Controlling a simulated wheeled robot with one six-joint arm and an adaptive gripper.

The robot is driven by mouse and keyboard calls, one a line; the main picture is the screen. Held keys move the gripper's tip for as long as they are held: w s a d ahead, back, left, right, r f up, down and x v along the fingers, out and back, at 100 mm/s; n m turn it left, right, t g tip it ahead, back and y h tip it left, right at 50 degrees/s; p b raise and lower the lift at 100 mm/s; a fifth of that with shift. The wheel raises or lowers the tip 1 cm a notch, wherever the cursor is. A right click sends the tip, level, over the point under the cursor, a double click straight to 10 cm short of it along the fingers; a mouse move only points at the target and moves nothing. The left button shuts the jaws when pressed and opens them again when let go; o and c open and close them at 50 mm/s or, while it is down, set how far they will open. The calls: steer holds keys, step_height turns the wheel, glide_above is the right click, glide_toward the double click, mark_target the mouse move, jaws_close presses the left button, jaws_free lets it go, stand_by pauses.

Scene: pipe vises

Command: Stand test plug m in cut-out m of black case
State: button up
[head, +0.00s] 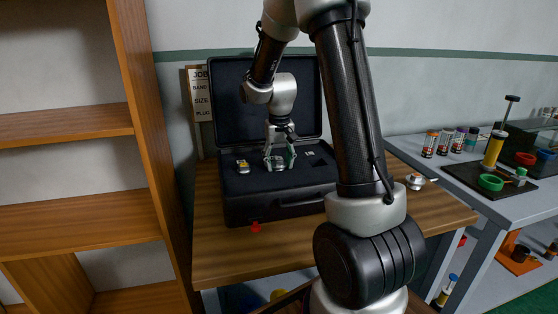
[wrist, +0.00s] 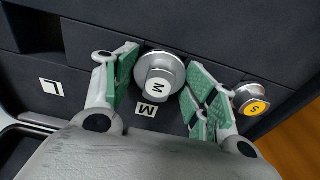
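The silver plug with a white M on top (wrist: 158,80) stands upright at the middle cut-out of the black case (head: 290,205), beside the M label (wrist: 147,109). Its lower part is hidden, so its depth cannot be told. My gripper (wrist: 163,65) is open, with one green-padded finger on each side of the plug and narrow gaps beside it. In the head view, my gripper (head: 279,162) is low over the case's foam, and its fingers largely hide the plug.
A plug with a yellow S top (wrist: 252,103) stands close beside one finger and also shows in the head view (head: 243,166). The cut-out by the L label (wrist: 51,87) is empty. The case's raised lid (head: 225,110) stands behind. A red item (head: 256,227) lies in front.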

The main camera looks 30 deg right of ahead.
mark_target(279, 160)
steer(key=shift+o, duration=1.2)
steer(key=shift+s+f, duration=0.15)
steer(key=shift+f, duration=0.55)
steer(key=shift+r, duration=0.15)
steer(key=shift+r, duration=0.35)
step_height(279, 160, up, 12)
steer(key=s+a+r+n+t, duration=0.1)
steer(key=s+a+r, duration=0.1)
steer(key=s, duration=1.1)
steer(key=s+a+r+n+t, duration=0.2)
steer(key=s+a, duration=0.1)
steer(key=s, duration=1)
steer(key=shift+s+a, duration=0.3)
steer(key=shift+a, duration=0.1)
